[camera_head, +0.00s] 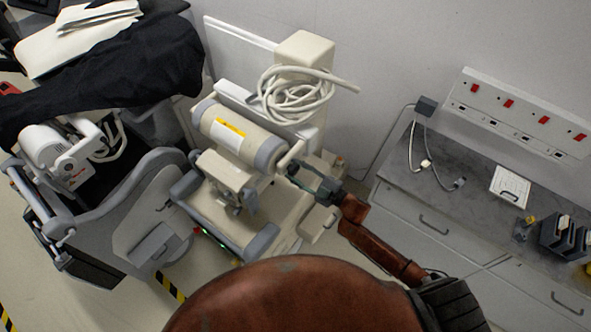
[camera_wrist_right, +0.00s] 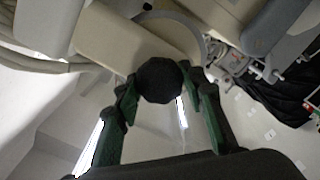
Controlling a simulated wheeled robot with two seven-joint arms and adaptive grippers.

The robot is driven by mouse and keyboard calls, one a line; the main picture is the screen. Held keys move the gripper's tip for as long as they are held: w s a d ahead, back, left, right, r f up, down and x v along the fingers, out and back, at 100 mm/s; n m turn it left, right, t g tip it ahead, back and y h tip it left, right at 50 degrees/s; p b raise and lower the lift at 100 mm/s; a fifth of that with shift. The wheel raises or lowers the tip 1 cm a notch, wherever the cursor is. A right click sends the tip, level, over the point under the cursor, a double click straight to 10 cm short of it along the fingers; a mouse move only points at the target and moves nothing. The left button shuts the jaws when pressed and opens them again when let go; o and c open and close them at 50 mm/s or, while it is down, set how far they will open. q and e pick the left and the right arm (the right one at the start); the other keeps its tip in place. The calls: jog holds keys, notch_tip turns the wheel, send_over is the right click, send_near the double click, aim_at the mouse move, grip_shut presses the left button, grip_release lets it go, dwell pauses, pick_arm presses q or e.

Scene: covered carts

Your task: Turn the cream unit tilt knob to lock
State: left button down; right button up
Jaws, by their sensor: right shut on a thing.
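The cream unit (camera_head: 238,130) stands left of centre in the head view, with a cream cylinder bearing a yellow and white label and grey end bands. Its black, many-sided tilt knob (camera_wrist_right: 158,80) shows face-on in the wrist view. My right gripper (camera_head: 304,178) is at the right side of the unit in the head view. In the wrist view its green fingers (camera_wrist_right: 160,92) stand on both sides of the knob and are shut on it. In the head view the gripper hides the knob. The knob's lock marking cannot be made out. My left gripper is in neither view.
A coiled cream cable (camera_head: 292,98) hangs on the unit's upper part. A second cart under a black cover (camera_head: 150,65) stands to the left. A grey counter (camera_head: 455,200) with drawers runs along the right wall, below a socket panel (camera_head: 520,115).

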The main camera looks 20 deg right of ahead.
jog(key=shift+f+m, duration=0.1)
jog(key=shift+m, duration=0.2)
jog(key=o, duration=1.2)
jog(key=shift+c, duration=0.2)
jog(key=v, duration=1.2)
jog(key=shift+d, duration=0.1)
